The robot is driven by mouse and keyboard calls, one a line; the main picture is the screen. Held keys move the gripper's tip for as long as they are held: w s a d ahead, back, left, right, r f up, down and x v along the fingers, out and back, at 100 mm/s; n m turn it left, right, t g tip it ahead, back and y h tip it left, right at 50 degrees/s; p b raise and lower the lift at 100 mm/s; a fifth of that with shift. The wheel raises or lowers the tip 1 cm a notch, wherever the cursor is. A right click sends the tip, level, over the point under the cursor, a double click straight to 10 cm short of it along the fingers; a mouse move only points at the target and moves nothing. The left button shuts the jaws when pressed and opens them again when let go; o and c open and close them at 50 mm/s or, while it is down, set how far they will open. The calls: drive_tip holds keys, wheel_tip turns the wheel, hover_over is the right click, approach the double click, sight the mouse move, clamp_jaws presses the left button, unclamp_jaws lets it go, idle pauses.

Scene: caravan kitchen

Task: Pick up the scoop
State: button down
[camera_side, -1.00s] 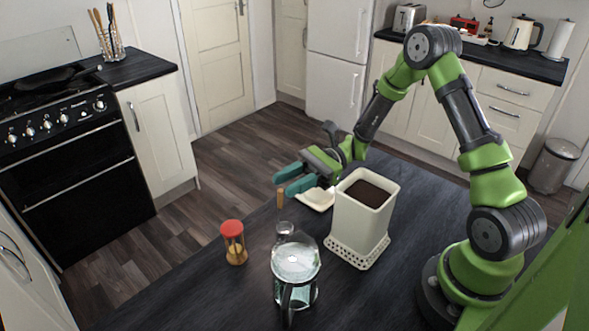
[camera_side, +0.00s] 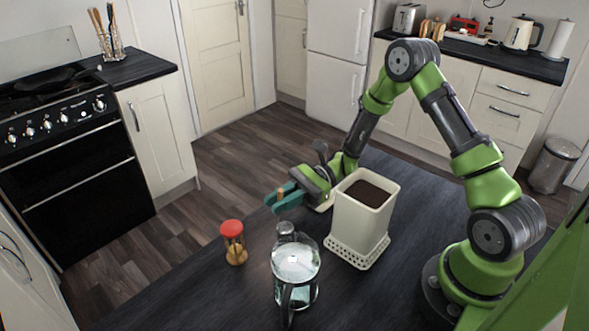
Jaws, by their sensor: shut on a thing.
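My gripper (camera_side: 281,198) has teal fingers and is shut, left of the square cream pot (camera_side: 364,225). A small light-brown wooden piece (camera_side: 280,193), which looks like the scoop's handle, shows between the fingertips. The rest of the scoop is hidden or too small to make out. The pot holds dark brown grounds or soil. I cannot tell whether the scoop is clear of the table.
A glass press (camera_side: 296,268) stands in front of the gripper. A cream dish (camera_side: 325,206) is mostly hidden behind the pot and gripper. The pot stands on a perforated base (camera_side: 352,255). The front-left tabletop is clear.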

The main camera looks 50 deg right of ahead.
idle(0.3)
wheel_tip(320, 180, up, 8)
drive_tip(key=shift+r, duration=0.25)
drive_tip(key=s+d+r+m+t, duration=0.1)
drive_tip(key=s+d+r+t, duration=0.1)
drive_tip(key=s+d+r, duration=0.65)
drive_tip(key=s+r+n+g, duration=0.1)
drive_tip(key=s+r+g, duration=0.1)
drive_tip(key=s+r, duration=0.3)
wheel_tip(320, 180, down, 11)
drive_tip(key=s, duration=0.1)
idle(0.6)
drive_tip(key=shift+d, duration=0.1)
idle(1.1)
wheel_tip(320, 180, up, 10)
drive_tip(key=shift+f, duration=0.2)
idle(0.9)
